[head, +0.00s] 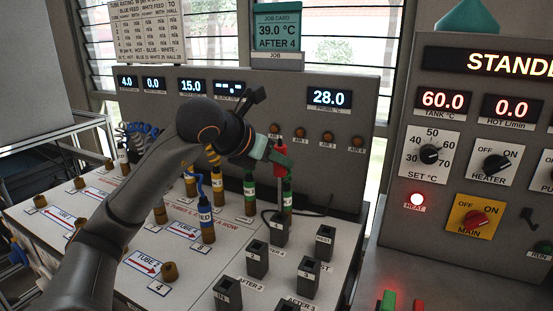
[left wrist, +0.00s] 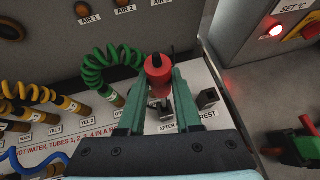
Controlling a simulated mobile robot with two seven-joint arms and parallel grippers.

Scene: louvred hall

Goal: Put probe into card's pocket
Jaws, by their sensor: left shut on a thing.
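My left gripper (head: 272,152) is shut on the red probe (head: 281,160), which also shows between the green fingers in the left wrist view (left wrist: 158,75). The probe hangs upright above a dark pocket block (head: 279,232) at the back of the pocket group. In the left wrist view this pocket (left wrist: 166,112) lies just below the probe, with a label starting "AFTER"; its number is hidden. I cannot tell whether the tip is inside it. The job card (head: 277,26) reads 39.0 °C, AFTER 4. My right gripper is not in view.
The REST pocket (head: 324,240) stands close on the right. Pocket 2 (head: 256,260) and pocket 3 (head: 307,278) are nearer. A green-banded hose plug (head: 250,194) and coiled hoses stand beside the gripper. The heater panel (head: 480,130) is on the right.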

